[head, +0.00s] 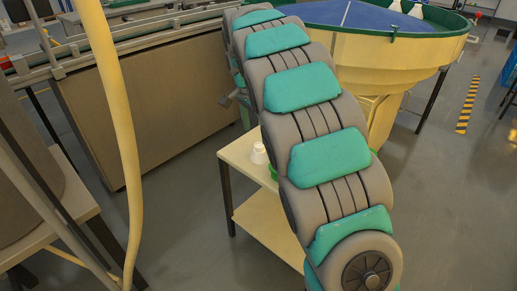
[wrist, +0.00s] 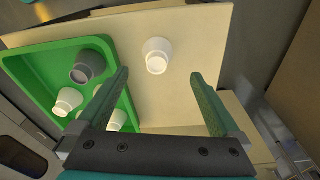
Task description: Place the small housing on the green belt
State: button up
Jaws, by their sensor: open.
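A small white housing (wrist: 157,56) stands alone on the pale table top, just beyond and between my fingertips in the wrist view. It also shows in the head view (head: 258,153), left of my arm. My gripper (wrist: 158,76) is open and empty, its two green fingers apart. In the head view my arm hides the gripper. A green tray (wrist: 25,67) left of the white housing holds one grey housing (wrist: 89,67) and several white ones. A conveyor (head: 150,32) runs along the back left; I cannot make out a green belt surface on it.
The pale table (head: 238,150) has a lower shelf (head: 265,222). A large cream bowl (head: 390,58) with a blue inside and green rim stands behind my arm. A yellow post (head: 122,130) rises at the left. Floor is clear between post and table.

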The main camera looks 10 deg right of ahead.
aim_at(259, 145)
jog(key=shift+d+f, duration=0.2)
jog(key=shift+f, duration=1.1)
jog(key=shift+d+f, duration=0.25)
jog(key=shift+f, duration=1.05)
jog(key=shift+d+f, duration=0.2)
jog(key=shift+f, duration=1.1)
jog(key=shift+c, duration=0.2)
jog(key=c, duration=1.4)
jog(key=shift+c, duration=0.2)
jog(key=shift+r, duration=0.15)
